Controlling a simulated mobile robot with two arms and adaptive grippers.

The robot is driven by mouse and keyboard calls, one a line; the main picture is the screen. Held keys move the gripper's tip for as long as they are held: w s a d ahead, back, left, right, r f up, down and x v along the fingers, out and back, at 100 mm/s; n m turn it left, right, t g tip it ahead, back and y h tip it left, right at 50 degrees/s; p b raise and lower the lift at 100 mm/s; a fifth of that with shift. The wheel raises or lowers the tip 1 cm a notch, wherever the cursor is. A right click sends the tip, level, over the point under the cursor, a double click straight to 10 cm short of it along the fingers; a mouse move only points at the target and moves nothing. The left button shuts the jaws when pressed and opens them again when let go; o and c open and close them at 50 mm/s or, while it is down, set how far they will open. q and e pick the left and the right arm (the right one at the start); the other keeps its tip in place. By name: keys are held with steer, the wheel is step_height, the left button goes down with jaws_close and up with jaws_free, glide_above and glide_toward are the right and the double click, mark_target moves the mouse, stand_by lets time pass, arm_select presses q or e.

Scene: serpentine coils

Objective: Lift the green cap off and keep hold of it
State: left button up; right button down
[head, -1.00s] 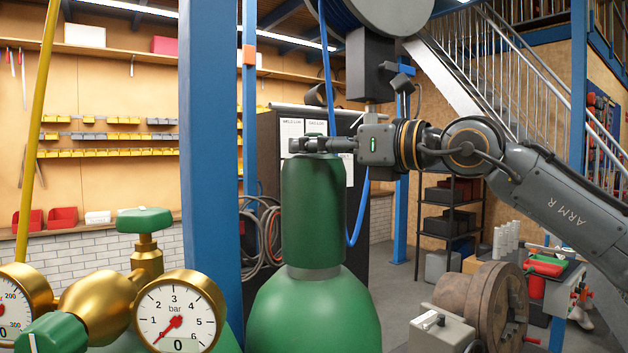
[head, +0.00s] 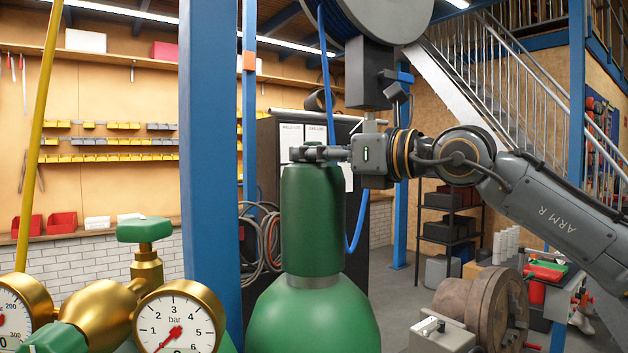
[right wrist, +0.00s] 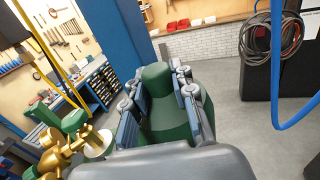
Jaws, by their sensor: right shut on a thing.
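The green cap (head: 313,222) is a tall cylinder standing upright on the neck of a green gas cylinder (head: 312,318). A grey collar (head: 313,282) shows directly under the cap, and I see no clear gap there. My right gripper (head: 308,154) reaches in from the right and is shut around the top of the cap. In the right wrist view the fingers (right wrist: 160,95) lie on both sides of the green cap (right wrist: 156,78). My left gripper is not in view.
Brass regulators with a gauge (head: 180,322) and a green knob (head: 144,229) stand at the lower left. A blue post (head: 210,150) rises left of the cap. A blue hose (head: 358,225) hangs behind it. A rusty chuck (head: 485,310) is at the lower right.

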steer(key=shift+r, duration=0.15)
steer(key=shift+w+r, duration=0.1)
steer(key=shift+r, duration=0.15)
step_height(320, 180, up, 27)
steer(key=p, duration=0.8)
steer(key=shift+r+p, duration=0.15)
steer(key=shift+p, duration=0.15)
